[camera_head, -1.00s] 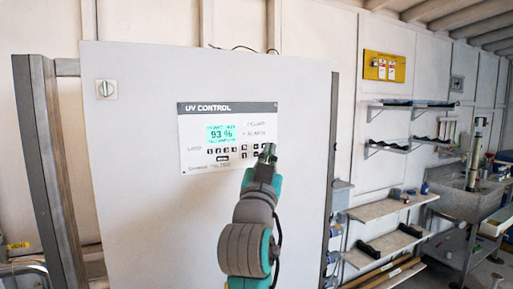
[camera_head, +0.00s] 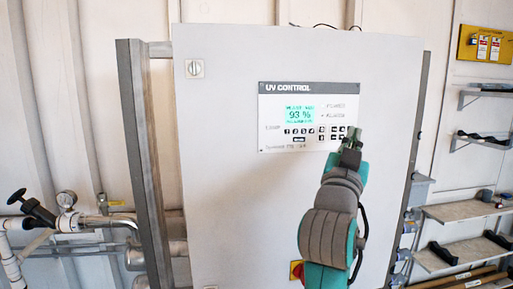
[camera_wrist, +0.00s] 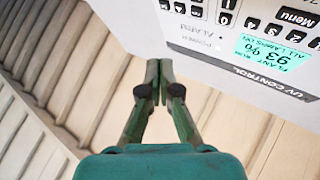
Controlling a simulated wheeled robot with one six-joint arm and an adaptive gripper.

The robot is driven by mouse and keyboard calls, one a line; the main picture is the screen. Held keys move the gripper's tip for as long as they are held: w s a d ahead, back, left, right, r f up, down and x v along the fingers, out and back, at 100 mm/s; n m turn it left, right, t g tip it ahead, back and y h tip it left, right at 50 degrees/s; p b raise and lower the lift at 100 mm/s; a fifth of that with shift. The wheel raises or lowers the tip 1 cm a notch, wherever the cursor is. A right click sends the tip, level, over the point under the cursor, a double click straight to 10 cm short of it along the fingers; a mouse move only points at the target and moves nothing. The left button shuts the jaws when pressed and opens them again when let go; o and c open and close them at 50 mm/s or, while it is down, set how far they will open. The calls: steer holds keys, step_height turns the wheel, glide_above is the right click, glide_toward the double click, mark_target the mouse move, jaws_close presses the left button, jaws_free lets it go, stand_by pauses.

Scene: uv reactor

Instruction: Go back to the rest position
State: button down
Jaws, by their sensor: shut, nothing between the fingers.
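My gripper (camera_head: 352,134) is raised in front of the right part of the UV control panel (camera_head: 275,100) in the head view. Its fingers are shut with nothing between them. The panel's display reads 93 %. My fingertips hide part of its right edge in the head view; I cannot tell exactly how far they are from it.
Pipes with a gauge (camera_head: 66,199) and a black-handled valve (camera_head: 32,208) stand at left. Shelves (camera_head: 470,210) are at right.

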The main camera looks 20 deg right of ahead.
steer(key=a+f+n+t+y, duration=0.2)
steer(key=a+f+n+y, duration=0.1)
steer(key=f, duration=0.7)
steer(key=a+f+n+t+y, duration=0.2)
steer(key=a+f+n+y, duration=0.2)
steer(key=f, duration=0.5)
steer(key=a+f+n+t+y, duration=0.1)
steer(key=a+f+n+y, duration=0.2)
steer(key=f, duration=0.7)
steer(key=s+a+f+n+y, duration=0.1)
steer(key=s+a+f+y, duration=0.1)
steer(key=f, duration=0.3)
steer(key=s+a+f+n+y, duration=0.1)
steer(key=s+a+f+y, duration=0.15)
steer(key=f, duration=0.25)
steer(key=s+a+f+n+g+y, duration=0.1)
steer(key=s+a+f, duration=0.1)
steer(key=s+f, duration=0.45)
steer(key=s+a+f+g+y, duration=0.1)
steer(key=s+a+f+y, duration=0.15)
steer(key=s, duration=0.65)
steer(key=s+a+f+n+g, duration=0.1)
steer(key=s+a+f, duration=0.2)
steer(key=s+f, duration=0.35)
steer(key=s+r+g+y, duration=0.1)
steer(key=s, duration=1)
steer(key=shift+s+a+r+m, duration=0.25)
steer(key=shift+a+r+m, duration=0.05)
steer(key=shift+r, duration=0.1)
